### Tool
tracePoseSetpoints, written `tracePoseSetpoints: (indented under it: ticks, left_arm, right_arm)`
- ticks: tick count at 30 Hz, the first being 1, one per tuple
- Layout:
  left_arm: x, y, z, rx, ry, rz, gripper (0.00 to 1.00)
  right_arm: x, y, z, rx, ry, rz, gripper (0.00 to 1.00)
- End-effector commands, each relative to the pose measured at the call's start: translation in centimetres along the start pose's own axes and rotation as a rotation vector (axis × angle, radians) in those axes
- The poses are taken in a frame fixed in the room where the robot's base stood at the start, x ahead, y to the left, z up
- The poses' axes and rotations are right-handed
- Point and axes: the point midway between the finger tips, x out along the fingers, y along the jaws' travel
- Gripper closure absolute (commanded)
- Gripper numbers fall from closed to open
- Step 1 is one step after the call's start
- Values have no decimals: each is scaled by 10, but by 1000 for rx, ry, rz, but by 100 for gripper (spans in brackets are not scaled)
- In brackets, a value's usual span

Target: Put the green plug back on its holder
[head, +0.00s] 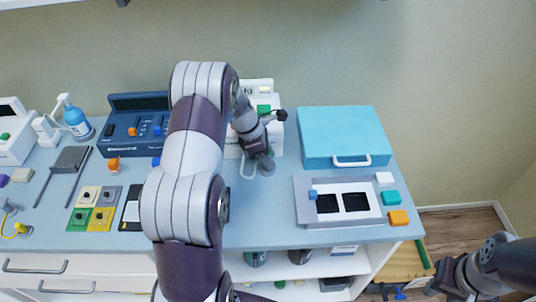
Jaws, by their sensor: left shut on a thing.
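My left gripper (265,160) is at the end of the arm that rises through the middle of the head view and bends down over the bench. It is shut, and the thing in its jaws is mostly hidden by the wrist. A small green piece (263,108) shows just behind the wrist, in front of a white unit (257,87). I cannot tell for sure whether it is the green plug or part of the unit. The holder cannot be made out clearly. My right gripper (448,278) is low at the right, off the bench; its jaws are unclear.
A teal case (342,134) and a grey tray (300,212) with two dark openings stand on the right. A dark blue unit (122,104), coloured squares (103,216) and a blue bottle (77,122) stand left. My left arm hides the bench's middle.

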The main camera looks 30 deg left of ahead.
Motion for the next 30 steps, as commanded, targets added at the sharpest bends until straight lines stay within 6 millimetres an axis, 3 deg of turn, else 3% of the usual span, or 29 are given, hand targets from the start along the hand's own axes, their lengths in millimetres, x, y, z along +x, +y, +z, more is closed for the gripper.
tracePoseSetpoints:
  ticks: [30]
  left_arm:
    - [0, 0, 0, 0, 0, 0, 83]
  right_arm:
    - [-7, 0, -1, 0, 0, 0, 64]
